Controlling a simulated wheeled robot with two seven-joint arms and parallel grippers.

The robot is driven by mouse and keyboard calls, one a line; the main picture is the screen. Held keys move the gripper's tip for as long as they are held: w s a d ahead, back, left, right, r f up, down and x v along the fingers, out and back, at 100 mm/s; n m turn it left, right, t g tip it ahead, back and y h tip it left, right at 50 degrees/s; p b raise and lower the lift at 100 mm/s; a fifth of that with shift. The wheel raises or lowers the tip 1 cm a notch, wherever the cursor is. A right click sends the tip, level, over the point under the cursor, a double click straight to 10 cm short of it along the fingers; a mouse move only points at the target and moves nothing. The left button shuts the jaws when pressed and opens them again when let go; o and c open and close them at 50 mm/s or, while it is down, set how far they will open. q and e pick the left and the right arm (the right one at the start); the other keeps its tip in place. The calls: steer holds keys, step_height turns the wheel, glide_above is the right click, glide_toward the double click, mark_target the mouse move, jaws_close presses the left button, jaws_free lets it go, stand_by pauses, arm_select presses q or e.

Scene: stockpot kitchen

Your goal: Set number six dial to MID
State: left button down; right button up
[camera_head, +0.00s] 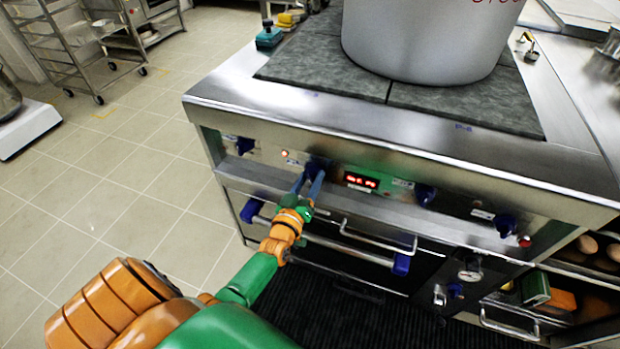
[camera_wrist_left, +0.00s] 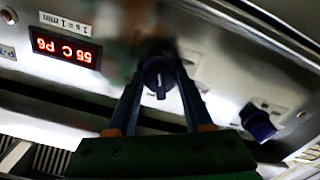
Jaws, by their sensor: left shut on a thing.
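The front panel of the stove carries several dark blue dials. My left gripper (camera_head: 309,184) is shut on the blue dial (camera_head: 319,165) just left of the red display (camera_head: 361,181). In the left wrist view, my blue fingers (camera_wrist_left: 158,97) stand on both sides of this dial (camera_wrist_left: 157,72), with its white line pointing down in the picture. I cannot read any number or MID mark by the held dial. My right gripper is not in view.
Other dials sit at the left (camera_head: 244,145), right of the display (camera_head: 425,194) and farther right (camera_head: 506,224). A large pot (camera_head: 430,40) stands on the stove top. Oven handles (camera_head: 377,238) project below the panel. Tiled floor (camera_head: 130,150) lies open at left.

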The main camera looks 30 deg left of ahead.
arm_select(q)
steer(key=shift+m, duration=0.8)
steer(key=shift+c, duration=1.6)
jaws_free()
steer(key=shift+s, duration=0.1)
steer(key=p+v, duration=0.1)
steer(key=v, duration=0.6)
steer(key=shift+p, duration=0.4)
